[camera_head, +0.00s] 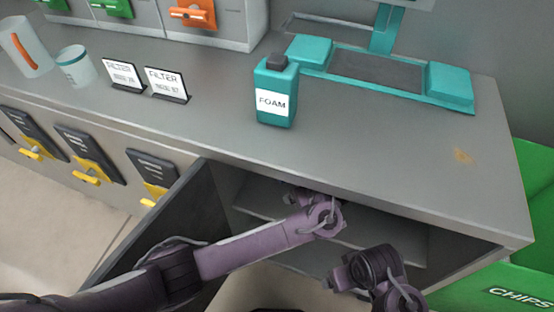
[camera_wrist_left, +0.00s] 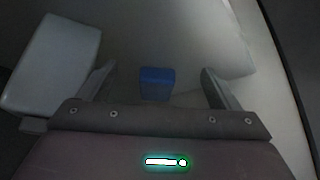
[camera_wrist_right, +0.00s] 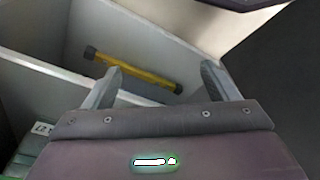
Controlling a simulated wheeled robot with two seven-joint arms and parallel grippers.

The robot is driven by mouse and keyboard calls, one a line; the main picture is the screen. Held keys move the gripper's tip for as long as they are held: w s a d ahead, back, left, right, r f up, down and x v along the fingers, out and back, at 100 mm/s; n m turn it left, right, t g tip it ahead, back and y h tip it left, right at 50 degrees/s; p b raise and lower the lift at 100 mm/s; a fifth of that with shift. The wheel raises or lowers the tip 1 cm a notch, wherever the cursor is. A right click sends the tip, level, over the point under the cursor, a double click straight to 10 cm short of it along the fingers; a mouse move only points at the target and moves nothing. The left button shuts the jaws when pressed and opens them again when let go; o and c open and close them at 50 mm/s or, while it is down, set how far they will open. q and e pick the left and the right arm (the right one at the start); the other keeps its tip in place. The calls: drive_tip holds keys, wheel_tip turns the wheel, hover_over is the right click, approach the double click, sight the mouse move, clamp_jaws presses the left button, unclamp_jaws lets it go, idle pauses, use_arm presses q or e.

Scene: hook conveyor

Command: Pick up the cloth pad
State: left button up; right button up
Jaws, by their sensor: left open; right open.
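A small blue block-shaped item (camera_wrist_left: 157,84), possibly the cloth pad, shows in the left wrist view inside the dim cabinet. It lies between the spread fingers of my left gripper (camera_wrist_left: 158,72), apart from both. In the head view my left arm reaches into the open cabinet, and its fingers are hidden there. My right gripper (camera_wrist_right: 161,70) is open and empty. In the right wrist view a yellow bar with black ends (camera_wrist_right: 135,68) lies beyond its fingers against a pale panel. No other cloth pad can be made out.
The open cabinet (camera_head: 243,211) has its door (camera_head: 165,227) swung out on the left. A white box (camera_wrist_left: 50,65) stands left of the blue item. On the counter (camera_head: 370,135) are a FOAM bottle (camera_head: 275,103) and a teal scale (camera_head: 450,85). A green CHIPS bin (camera_head: 480,290) stands right.

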use_arm(q)
drive_tip(key=w+a+b, duration=0.1)
drive_tip(key=w, duration=0.2)
drive_tip(key=w+a, duration=0.2)
drive_tip(key=w, duration=0.1)
drive_tip(key=w+a+b, duration=0.1)
drive_tip(key=w, duration=0.2)
drive_tip(key=shift+a+b, duration=0.3)
drive_tip(key=shift+b, duration=0.05)
drive_tip(key=b+x, duration=0.2)
drive_tip(key=x, duration=0.2)
drive_tip(key=shift+w+a+f, duration=0.2)
drive_tip(key=shift+w, duration=0.15)
drive_tip(key=shift+w+f, duration=0.15)
drive_tip(key=shift+f, duration=0.1)
use_arm(e)
drive_tip(key=w+a+f+n+t+y, duration=0.1)
drive_tip(key=w+a+t+y, duration=0.1)
drive_tip(key=a, duration=0.4)
drive_tip(key=shift+f+t, duration=0.25)
drive_tip(key=shift+t, duration=0.45)
drive_tip(key=shift+w, duration=0.1)
use_arm(q)
drive_tip(key=c, duration=1.1)
drive_tip(key=shift+r, duration=0.15)
